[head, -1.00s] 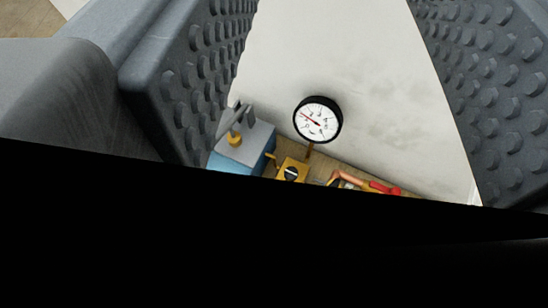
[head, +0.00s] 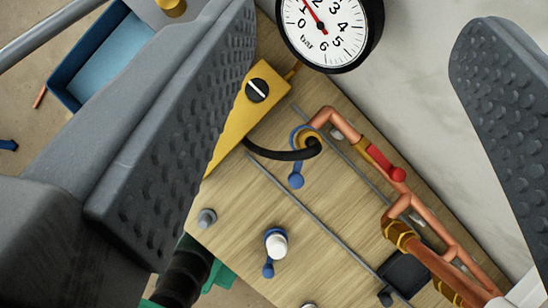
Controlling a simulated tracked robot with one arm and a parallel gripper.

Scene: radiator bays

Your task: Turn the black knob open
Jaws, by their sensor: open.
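A round black knob (head: 257,90) with a white pointer line sits on a yellow box (head: 238,122). The pointer lies slantwise, from upper left to lower right. My gripper (head: 362,45) is open, with one ribbed grey finger at the left and the other at the right. The knob shows in the gap, close beside the left finger in the picture. Nothing is held between the fingers. The left finger hides part of the yellow box. I cannot tell how far the knob is from the fingers in depth.
A pressure gauge (head: 324,27) is at the top, its red needle between 1 and 2. Copper pipes (head: 424,222) with a red handle (head: 381,160) run down the right. A black cable (head: 275,153) curves over the wooden board (head: 330,235). A blue tray (head: 95,60) is upper left.

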